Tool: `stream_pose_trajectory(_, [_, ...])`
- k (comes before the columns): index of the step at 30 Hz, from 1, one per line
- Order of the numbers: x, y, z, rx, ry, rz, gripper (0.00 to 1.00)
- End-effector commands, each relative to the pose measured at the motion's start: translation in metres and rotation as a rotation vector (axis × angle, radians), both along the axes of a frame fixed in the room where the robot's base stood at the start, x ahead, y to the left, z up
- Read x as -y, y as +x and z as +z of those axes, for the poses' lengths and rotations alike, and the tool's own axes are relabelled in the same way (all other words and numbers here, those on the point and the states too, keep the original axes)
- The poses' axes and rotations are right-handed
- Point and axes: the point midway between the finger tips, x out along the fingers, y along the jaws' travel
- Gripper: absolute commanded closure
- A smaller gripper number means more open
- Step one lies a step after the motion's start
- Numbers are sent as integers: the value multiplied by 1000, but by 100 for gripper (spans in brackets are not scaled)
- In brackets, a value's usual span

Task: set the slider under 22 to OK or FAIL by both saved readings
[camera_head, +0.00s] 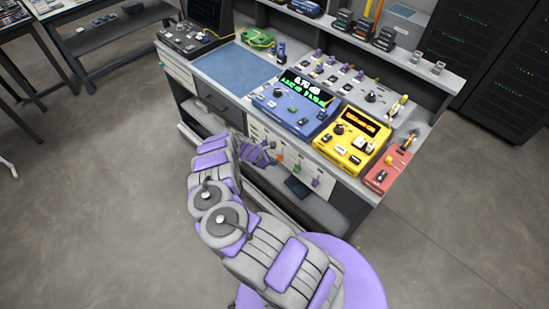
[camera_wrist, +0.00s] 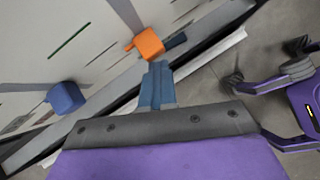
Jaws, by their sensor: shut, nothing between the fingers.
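A pale slider panel (camera_head: 260,131) is on the front of the workbench, below its top edge. An orange slider knob (camera_head: 280,158), a green knob (camera_head: 297,169) and a purple knob (camera_head: 316,183) stick out of it. In the wrist view, the orange knob (camera_wrist: 149,43) is just beyond my fingertips, and a blue knob (camera_wrist: 65,97) is to the left. My gripper (camera_wrist: 158,72) is shut and empty; I cannot tell whether it touches the orange knob. In the head view my gripper (camera_head: 270,154) is at the panel, left of the orange knob. The number 22 and the OK/FAIL marks are not legible.
On the bench are a blue instrument (camera_head: 292,105) with a lit green and white screen, a yellow instrument (camera_head: 350,142) with an orange display, and a red box (camera_head: 388,170). A blue mat (camera_head: 228,68) lies to the left. A lower shelf runs under the panel. The floor in front is clear.

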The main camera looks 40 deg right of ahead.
Motion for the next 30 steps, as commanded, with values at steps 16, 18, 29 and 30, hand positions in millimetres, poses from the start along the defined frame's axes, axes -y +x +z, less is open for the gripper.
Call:
stream_pose_trajectory(16, [20,-14,17,-12,-19,-24,100])
stream_pose_trajectory(18, [20,-14,18,-12,-19,-24,100])
stream_pose_trajectory(29, [20,-14,26,-12,-19,-24,100])
stream_pose_trajectory(30, [20,-14,26,-12,-19,-24,100])
